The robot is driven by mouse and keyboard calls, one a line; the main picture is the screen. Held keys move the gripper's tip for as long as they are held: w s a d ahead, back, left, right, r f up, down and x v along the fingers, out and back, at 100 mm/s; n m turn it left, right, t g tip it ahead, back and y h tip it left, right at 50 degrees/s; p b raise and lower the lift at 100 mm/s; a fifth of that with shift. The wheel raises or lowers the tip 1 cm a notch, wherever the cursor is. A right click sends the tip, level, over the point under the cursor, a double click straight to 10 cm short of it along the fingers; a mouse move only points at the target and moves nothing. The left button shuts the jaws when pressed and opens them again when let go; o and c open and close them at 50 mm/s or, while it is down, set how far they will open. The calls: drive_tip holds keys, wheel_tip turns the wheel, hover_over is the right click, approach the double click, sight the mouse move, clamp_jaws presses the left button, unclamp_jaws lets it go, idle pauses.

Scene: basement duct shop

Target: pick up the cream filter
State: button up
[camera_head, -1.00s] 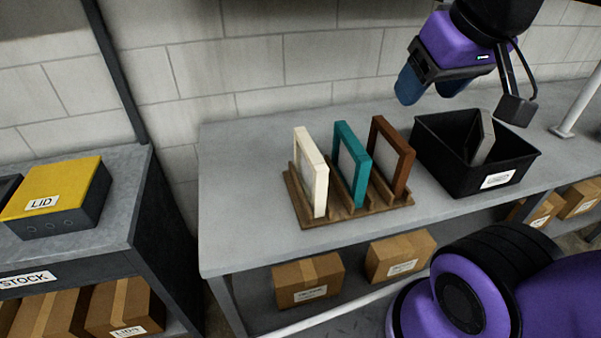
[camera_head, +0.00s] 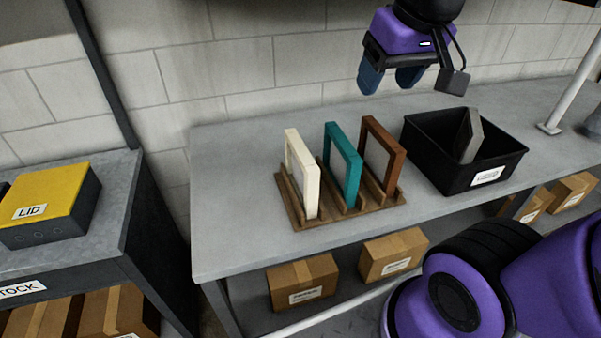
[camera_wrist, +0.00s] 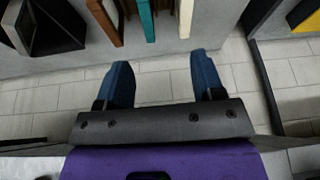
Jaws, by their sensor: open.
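The cream filter (camera_head: 302,174) stands upright in the leftmost slot of a wooden rack (camera_head: 340,217) on the grey bench, in the head view. A teal-framed filter (camera_head: 343,166) and a brown-framed filter (camera_head: 382,156) stand beside it to the right. In the wrist view, the cream filter (camera_wrist: 185,18) shows at the top edge, partly cut off, beyond the fingers. My gripper (camera_head: 391,82) is open and empty, above and behind the rack near the wall. Its two blue fingers (camera_wrist: 163,85) are spread apart in the wrist view.
A black bin (camera_head: 445,180) with a grey filter-like panel (camera_head: 467,137) in it stands right of the rack. A yellow-lidded box (camera_head: 48,205) sits on the stock shelf at left. Cardboard boxes (camera_head: 302,281) lie below the bench. The bench's left end is clear.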

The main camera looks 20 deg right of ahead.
drive_tip(key=w+a+f+g, duration=0.25)
drive_tip(key=w+f, duration=0.25)
drive_tip(key=w, duration=0.5)
drive_tip(key=g, duration=0.2)
hover_over(301, 148)
drive_tip(key=shift+m, duration=0.3)
drive_tip(key=f, duration=1)
drive_tip(key=shift+a+f, duration=0.3)
drive_tip(key=shift+a, duration=0.1)
wheel_tip(301, 148, down, 6)
drive_tip(key=shift+w+r, duration=0.15)
drive_tip(key=shift+r, duration=0.05)
drive_tip(key=shift+d+f, duration=0.2)
drive_tip(key=shift+f, duration=1.15)
drive_tip(key=shift+d+f, duration=0.2)
drive_tip(key=shift+f, duration=1.15)
clamp_jaws()
